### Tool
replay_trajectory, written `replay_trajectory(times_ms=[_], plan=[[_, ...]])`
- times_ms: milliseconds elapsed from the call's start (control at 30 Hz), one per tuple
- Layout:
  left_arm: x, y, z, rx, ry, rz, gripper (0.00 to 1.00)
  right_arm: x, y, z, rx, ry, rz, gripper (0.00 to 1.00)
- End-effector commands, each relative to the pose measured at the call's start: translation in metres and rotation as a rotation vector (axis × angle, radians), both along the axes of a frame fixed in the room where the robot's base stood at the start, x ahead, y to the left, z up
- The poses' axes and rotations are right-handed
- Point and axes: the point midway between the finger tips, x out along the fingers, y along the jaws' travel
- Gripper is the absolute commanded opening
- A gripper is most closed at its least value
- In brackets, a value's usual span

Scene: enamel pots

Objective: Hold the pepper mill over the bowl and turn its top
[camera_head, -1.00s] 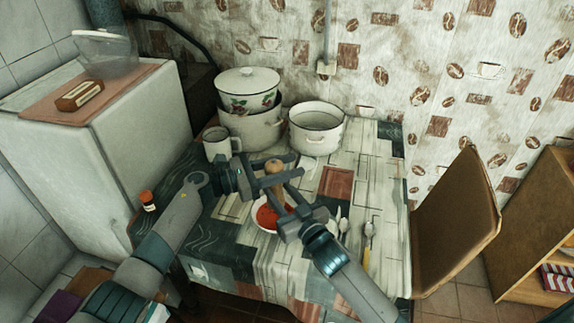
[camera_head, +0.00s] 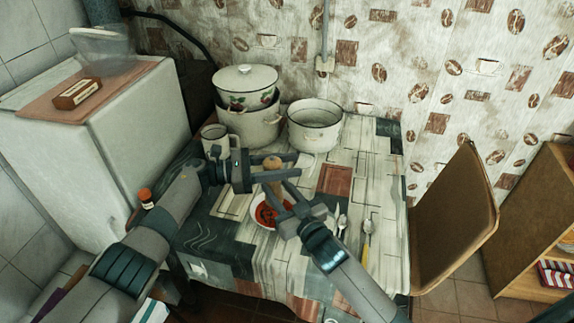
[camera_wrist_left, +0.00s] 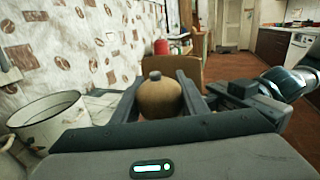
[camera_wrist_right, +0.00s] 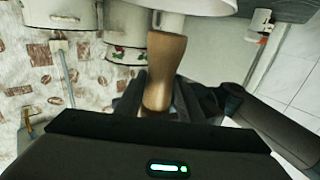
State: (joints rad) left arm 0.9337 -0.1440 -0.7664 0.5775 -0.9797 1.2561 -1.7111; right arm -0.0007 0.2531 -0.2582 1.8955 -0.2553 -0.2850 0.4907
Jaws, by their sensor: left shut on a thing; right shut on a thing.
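The wooden pepper mill (camera_head: 273,187) stands roughly upright above the bowl. My left gripper (camera_head: 288,165) is shut on its rounded top, which shows between the fingers in the left wrist view (camera_wrist_left: 160,98). My right gripper (camera_head: 279,191) is shut on the mill's body lower down; the body shows in the right wrist view (camera_wrist_right: 165,62). The white bowl (camera_head: 254,213) holds something red with dark marks on it. The bowl lies below the mill and is partly hidden by my right gripper.
A white mug (camera_head: 214,139) stands close behind my left gripper. A lidded pot stack (camera_head: 249,125) and an open white pot (camera_head: 316,128) stand at the back. Cutlery (camera_head: 365,243) lies right of the bowl. A small red-capped jar (camera_head: 146,197) is at the left.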

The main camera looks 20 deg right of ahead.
Motion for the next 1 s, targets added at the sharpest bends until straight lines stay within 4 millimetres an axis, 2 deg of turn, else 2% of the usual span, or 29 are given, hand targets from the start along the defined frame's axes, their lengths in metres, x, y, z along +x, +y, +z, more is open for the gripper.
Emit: replay_trajectory(times_ms=[33,67,100,133,567,767,1000], plan=[[0.001,0.001,-0.002,0.003,0.000,0.005,0.17,0.000,0.001,0.003,0.002,-0.008,0.003,0.08],[0.001,0.001,-0.002,0.003,0.000,0.005,0.44,0.000,0.001,0.003,0.002,-0.008,0.003,0.08],[0.001,0.001,-0.002,0.003,0.000,0.005,0.54,0.000,0.001,0.003,0.002,-0.008,0.003,0.08],[0.001,0.001,-0.002,0.002,0.001,0.005,0.59,0.000,0.001,0.003,0.001,-0.007,0.002,0.08],[0.001,0.005,0.000,0.001,0.000,0.002,0.59,0.000,0.000,0.001,0.000,-0.002,0.000,0.08],[0.005,0.024,-0.001,0.002,0.000,0.002,0.59,0.000,0.000,0.001,0.000,-0.002,0.000,0.08],[0.014,0.063,-0.002,0.002,0.001,0.004,0.59,0.000,0.000,0.001,0.000,-0.001,0.000,0.08]])
